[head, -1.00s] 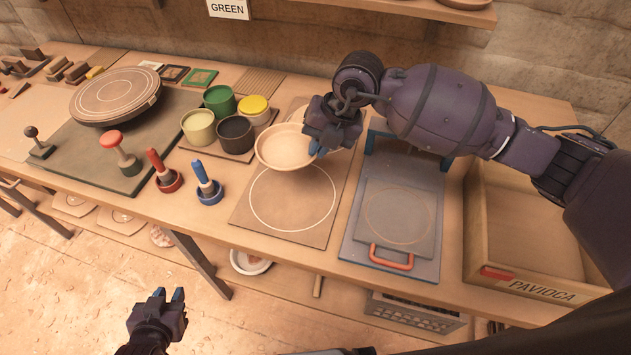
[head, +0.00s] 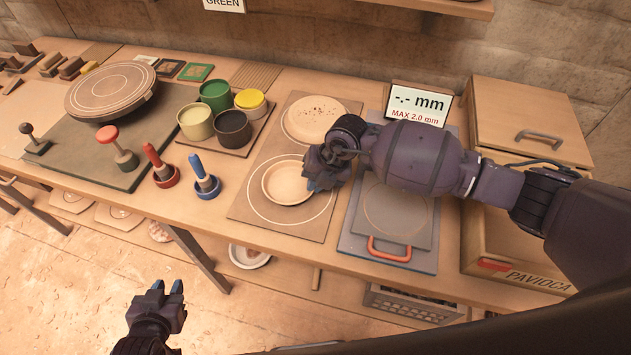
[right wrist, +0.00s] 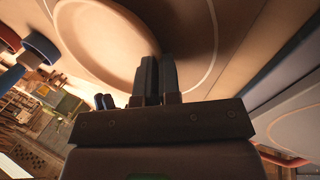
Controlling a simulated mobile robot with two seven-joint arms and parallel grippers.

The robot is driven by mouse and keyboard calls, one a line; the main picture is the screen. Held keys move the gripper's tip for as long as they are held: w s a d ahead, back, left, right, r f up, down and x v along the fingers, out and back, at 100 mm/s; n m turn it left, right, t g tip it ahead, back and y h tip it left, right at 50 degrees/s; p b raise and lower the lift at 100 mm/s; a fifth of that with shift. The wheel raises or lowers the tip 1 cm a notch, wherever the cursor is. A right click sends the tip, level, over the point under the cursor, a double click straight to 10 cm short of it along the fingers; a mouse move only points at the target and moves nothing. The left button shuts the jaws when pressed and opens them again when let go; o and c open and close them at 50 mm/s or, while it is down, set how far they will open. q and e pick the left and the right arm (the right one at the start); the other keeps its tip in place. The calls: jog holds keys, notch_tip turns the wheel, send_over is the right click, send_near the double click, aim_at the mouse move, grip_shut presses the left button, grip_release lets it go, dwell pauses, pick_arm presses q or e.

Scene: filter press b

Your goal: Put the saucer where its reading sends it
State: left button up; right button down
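The saucer (head: 286,184), pale and shallow, lies about level over the white circle of a brown board (head: 255,208). My right gripper (head: 314,184) is at its right rim; in the right wrist view the two fingers (right wrist: 155,78) are close together over the rim of the saucer (right wrist: 110,45) and look shut on it. Whether the saucer rests on the board is hard to tell. A display (head: 418,104) reads "-.- mm" and "MAX 2.0 mm". My left gripper (head: 168,288) is open and empty, low in front of the bench.
A speckled round plate (head: 316,116) lies behind the saucer. A grey plate with a red handle (head: 390,248) and a box marked PAVIOCA (head: 540,280) are to the right. Paint pots (head: 232,128), red (head: 160,166) and blue (head: 204,178) stamps and a turntable (head: 110,92) are left.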

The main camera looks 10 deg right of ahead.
jog(key=shift+f, duration=0.25)
jog(key=shift+f, duration=0.15)
jog(key=c, duration=1.6)
grip_release()
jog(key=v, duration=1.2)
jog(key=shift+r, duration=0.25)
jog(key=shift+f, duration=0.1)
